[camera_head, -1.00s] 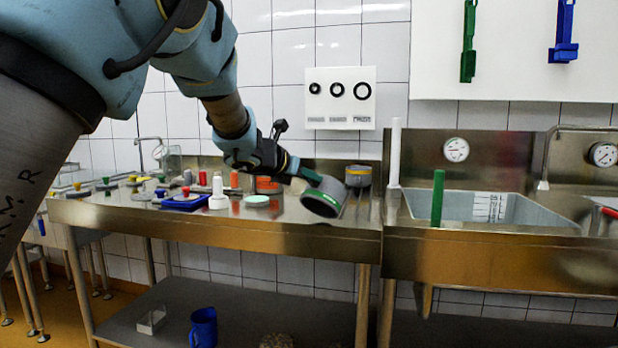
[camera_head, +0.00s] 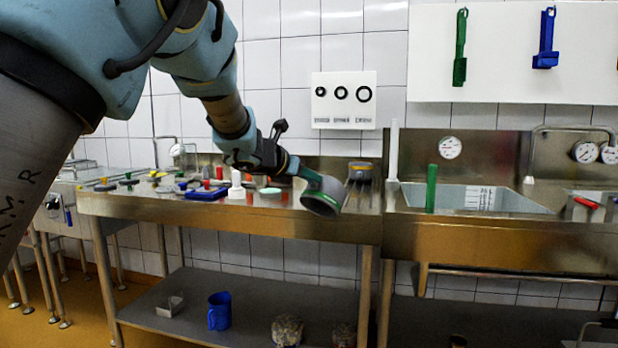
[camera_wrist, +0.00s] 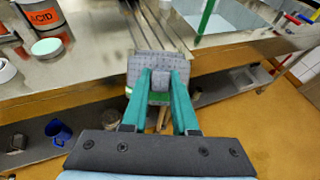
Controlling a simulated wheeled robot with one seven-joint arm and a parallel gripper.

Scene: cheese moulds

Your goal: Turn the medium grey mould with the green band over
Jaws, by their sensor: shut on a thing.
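The medium grey mould with the green band (camera_head: 324,196) is held in my gripper (camera_head: 306,176), tilted, at the right part of the steel counter's front edge. In the wrist view the grey mould (camera_wrist: 160,66) sits between the tips of my two teal fingers (camera_wrist: 161,88), which are shut on its wall. A little green shows below it there. The counter edge and floor lie behind and below it in that view, so it hangs clear of the counter top. Its inside is not clearly visible.
A grey mould with an orange band (camera_head: 360,171) stands at the counter's back right. Several small items and a blue tray (camera_head: 206,193) stand to the left on the steel counter (camera_head: 260,222). A sink (camera_head: 530,202) lies to the right. A blue jug (camera_head: 219,311) stands on the shelf below.

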